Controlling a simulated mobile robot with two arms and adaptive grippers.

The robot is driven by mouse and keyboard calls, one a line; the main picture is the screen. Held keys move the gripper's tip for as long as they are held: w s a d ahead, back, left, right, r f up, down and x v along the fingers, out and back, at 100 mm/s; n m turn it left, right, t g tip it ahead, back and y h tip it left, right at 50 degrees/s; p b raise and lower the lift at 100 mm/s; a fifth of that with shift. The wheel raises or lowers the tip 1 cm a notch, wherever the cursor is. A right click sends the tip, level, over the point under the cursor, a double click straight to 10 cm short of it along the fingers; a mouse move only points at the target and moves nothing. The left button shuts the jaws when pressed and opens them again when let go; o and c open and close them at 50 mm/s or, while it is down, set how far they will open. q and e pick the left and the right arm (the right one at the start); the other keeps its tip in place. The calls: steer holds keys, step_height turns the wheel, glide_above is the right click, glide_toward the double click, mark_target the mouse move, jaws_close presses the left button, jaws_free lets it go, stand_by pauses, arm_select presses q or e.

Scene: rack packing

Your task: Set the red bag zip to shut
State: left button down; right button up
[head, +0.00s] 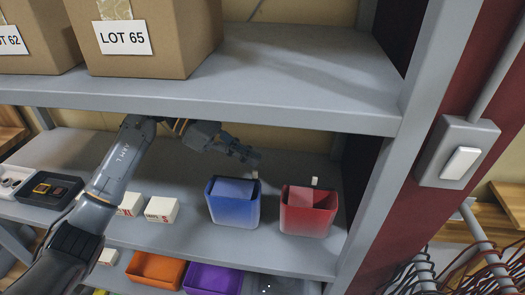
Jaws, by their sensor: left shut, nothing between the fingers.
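The red bag (307,217) stands upright on the middle shelf, near its right end. Its top looks open, and a small white tab (314,181) sticks up at its back rim. A blue bag (234,210) of like shape stands to its left, with a white tab (255,174) at its back right corner. My left gripper (256,158) is shut and empty, above and behind the blue bag, up and to the left of the red bag. It appears apart from both bags. My right gripper is out of view.
The upper shelf (300,85), carrying boxes labelled LOT 65 (150,35) and LOT 62 (35,38), hangs over the arm. Small white boxes (161,209) stand left of the blue bag. Orange (155,269) and purple (213,278) bins sit below. A rack post (385,180) bounds the right.

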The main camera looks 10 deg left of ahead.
mark_target(297, 186)
arm_select(q)
steer(key=p+x, duration=0.1)
steer(key=x, duration=0.2)
steer(key=r+p+x, duration=0.1)
steer(key=p+x, duration=0.1)
steer(key=x, duration=0.2)
steer(key=d+p+x, duration=0.1)
steer(key=x, duration=0.2)
steer(key=shift+s+d+r, duration=0.1)
steer(key=shift+d+r, duration=0.05)
steer(key=shift+d, duration=0.1)
steer(key=shift+d+p, duration=0.4)
steer(key=shift+f, duration=0.2)
